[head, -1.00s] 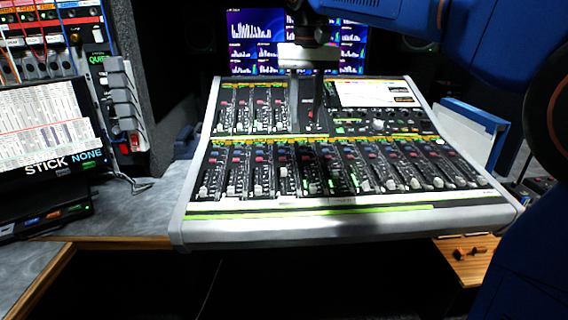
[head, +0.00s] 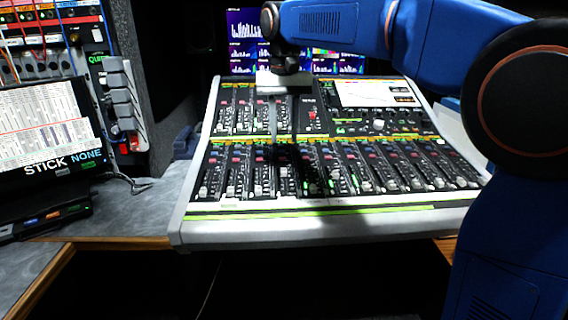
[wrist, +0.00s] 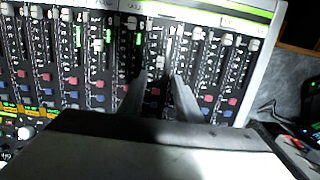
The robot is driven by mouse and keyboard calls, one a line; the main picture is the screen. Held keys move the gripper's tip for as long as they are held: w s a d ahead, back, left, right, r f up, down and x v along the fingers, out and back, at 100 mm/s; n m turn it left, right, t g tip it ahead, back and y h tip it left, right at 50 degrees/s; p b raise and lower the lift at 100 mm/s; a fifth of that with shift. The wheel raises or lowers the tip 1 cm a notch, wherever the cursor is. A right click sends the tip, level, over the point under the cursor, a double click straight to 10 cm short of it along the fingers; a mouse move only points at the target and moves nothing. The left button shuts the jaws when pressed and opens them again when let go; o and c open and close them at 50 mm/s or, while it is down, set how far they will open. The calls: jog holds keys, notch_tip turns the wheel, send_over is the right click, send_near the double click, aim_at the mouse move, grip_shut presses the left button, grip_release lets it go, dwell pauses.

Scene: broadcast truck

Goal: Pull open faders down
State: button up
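The mixing console (head: 325,225) shows a lower row of vertical fader strips. Most of its pale fader caps, such as this one (head: 203,191), sit low near the front edge. One cap (head: 283,172) sits higher than its neighbours in the left half of the row. My gripper (head: 284,145) hangs over the left half of the console, its two dark fingers pointing down near that higher cap. In the wrist view my gripper (wrist: 159,78) has a gap between its fingers and holds nothing. Whether the fingertips touch the panel cannot be told.
An upper bank of strips (head: 250,115) and a lit screen (head: 375,93) lie at the console's back. Monitors (head: 247,30) stand behind. Other strips flank my fingers closely.

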aim_at(284, 169)
notch_tip(284, 169, down, 10)
jog(key=shift+r, duration=0.25)
jog(key=shift+c, duration=0.3)
grip_shut()
